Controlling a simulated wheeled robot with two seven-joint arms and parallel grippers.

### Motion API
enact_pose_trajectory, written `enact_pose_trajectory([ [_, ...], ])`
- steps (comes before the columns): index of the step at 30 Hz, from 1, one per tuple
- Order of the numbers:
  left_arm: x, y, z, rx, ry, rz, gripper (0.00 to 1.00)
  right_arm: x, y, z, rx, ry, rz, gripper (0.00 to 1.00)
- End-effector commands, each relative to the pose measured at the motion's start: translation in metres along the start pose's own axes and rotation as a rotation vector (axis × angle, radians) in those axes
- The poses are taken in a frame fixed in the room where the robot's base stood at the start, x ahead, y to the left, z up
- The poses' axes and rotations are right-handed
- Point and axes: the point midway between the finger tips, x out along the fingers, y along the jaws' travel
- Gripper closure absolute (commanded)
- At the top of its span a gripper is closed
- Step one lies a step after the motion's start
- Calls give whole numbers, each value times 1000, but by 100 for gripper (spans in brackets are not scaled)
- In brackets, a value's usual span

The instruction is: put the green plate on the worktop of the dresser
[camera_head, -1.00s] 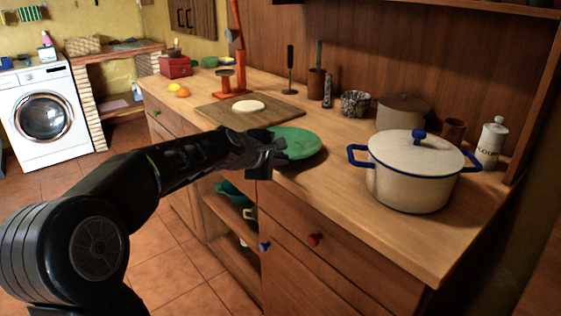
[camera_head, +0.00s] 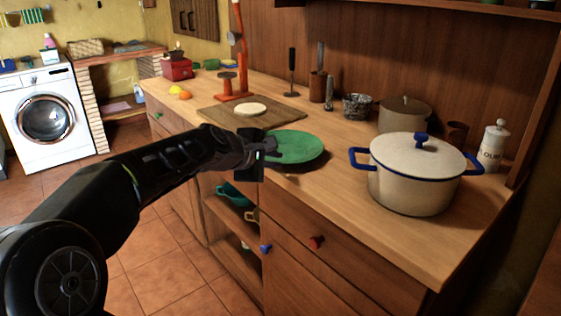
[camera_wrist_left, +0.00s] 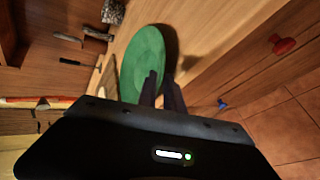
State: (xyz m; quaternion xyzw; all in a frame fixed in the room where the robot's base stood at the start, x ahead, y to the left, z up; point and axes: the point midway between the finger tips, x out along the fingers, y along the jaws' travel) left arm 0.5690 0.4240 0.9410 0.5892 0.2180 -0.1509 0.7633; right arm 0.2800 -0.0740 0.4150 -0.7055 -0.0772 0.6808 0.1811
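The green plate (camera_head: 296,146) lies on or just above the wooden worktop (camera_head: 345,190) of the dresser, near its front edge. It looks about level; any small gap beneath it cannot be judged. My left gripper (camera_head: 274,153) is at the plate's near left rim. In the left wrist view the green plate (camera_wrist_left: 142,58) is just beyond the left gripper's fingers (camera_wrist_left: 161,88), which stand a little apart. One finger overlaps the rim in the picture and the other is beside it. My right gripper is not in view.
A cream pot with blue handles (camera_head: 415,175) stands to the right of the plate. A cutting board (camera_head: 215,112) with a pale round item lies behind left. Jars and utensils line the back. Open worktop lies between the plate and pot.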

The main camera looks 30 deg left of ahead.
Motion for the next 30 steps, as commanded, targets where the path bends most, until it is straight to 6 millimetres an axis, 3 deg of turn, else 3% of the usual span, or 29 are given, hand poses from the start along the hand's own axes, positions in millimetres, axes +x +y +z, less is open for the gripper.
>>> enact_pose_trajectory([
  [6,-48,1,0,1,1,2,89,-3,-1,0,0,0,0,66],
  [12,-70,0,0,0,0,0,89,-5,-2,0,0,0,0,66],
  [30,-73,0,0,0,0,-1,89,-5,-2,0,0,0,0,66],
])
